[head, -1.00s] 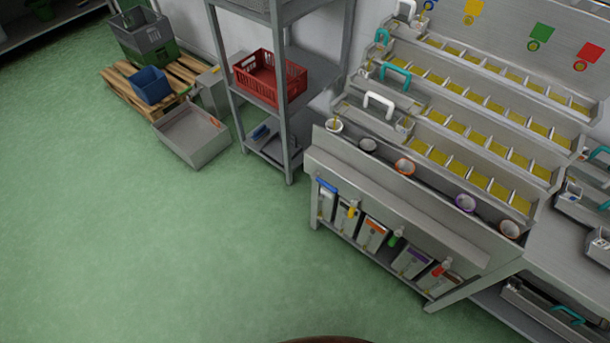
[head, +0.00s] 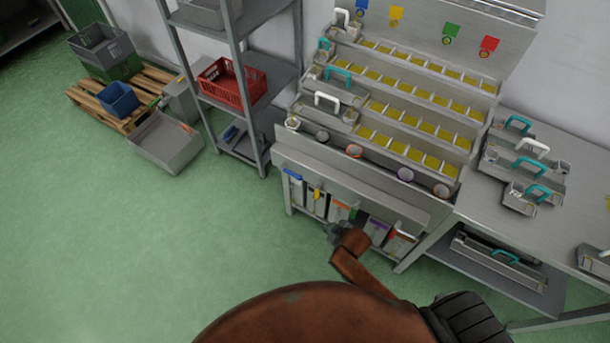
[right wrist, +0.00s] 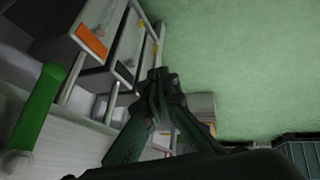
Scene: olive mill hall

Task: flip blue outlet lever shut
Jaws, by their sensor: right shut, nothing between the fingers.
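The blue outlet lever (head: 292,173) is at the left end of the steel bench's front, above the first tin in the row. It looks roughly level, sticking out sideways. My right gripper (head: 338,230) is in front of the tins, right of and lower than the blue lever and apart from it. Its fingers are shut and empty, and they also show in the right wrist view (right wrist: 158,82). The blue lever is not visible in the right wrist view. My left gripper is not in view.
A yellow lever (head: 317,193) hangs right of the blue one. A green lever (right wrist: 36,110) is close to my right gripper in the wrist view. A tin with an orange label (head: 340,210) stands below.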

